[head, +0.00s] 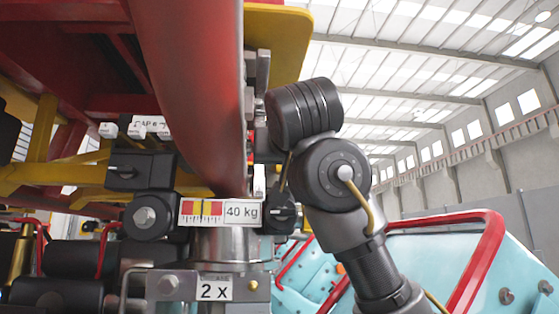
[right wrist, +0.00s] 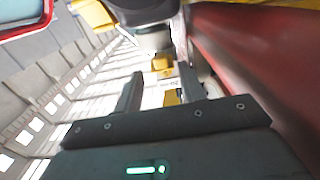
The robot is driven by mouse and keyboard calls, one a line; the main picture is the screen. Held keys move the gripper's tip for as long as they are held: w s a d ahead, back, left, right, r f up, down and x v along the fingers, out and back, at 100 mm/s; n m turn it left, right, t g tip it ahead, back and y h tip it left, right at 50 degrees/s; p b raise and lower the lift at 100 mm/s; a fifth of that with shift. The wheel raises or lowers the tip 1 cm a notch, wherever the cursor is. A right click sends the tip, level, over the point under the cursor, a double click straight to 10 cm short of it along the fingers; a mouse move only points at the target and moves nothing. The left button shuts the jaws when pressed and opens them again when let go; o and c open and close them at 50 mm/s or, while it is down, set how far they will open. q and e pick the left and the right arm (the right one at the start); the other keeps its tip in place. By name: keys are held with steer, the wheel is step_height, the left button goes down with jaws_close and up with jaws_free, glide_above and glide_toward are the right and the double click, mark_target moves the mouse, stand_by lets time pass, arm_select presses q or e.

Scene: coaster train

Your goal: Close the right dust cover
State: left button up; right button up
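No part can be clearly identified as the right dust cover. A black fitting with a knob (head: 283,212) sits right of the thick red tube (head: 195,90) in the head view, partly beside my right arm. A similar larger black fitting (head: 140,170) is on the tube's left. In the right wrist view my right gripper (right wrist: 160,92) has its two fingers apart with nothing visibly held. Beyond the fingers are a dark rounded part (right wrist: 145,10) and a small yellow block (right wrist: 162,62). In the head view the right gripper's fingers cannot be made out. My left gripper is not in view.
The red tube stands close beside my right arm, and a red surface (right wrist: 265,60) fills the right of the wrist view. A yellow plate (head: 278,40) is overhead. A 40 kg label (head: 242,212) is at the tube's foot. Light-blue seats (head: 425,255) with red bars are lower right.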

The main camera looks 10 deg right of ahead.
mark_target(280, 168)
steer(key=w, duration=0.1)
steer(key=w+p, duration=0.2)
steer(key=w, duration=0.1)
steer(key=shift+w+r, duration=0.1)
steer(key=shift+r, duration=0.15)
steer(key=shift+w+p, duration=0.5)
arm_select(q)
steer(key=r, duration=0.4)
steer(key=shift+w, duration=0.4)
arm_select(e)
steer(key=shift+w+f, duration=0.2)
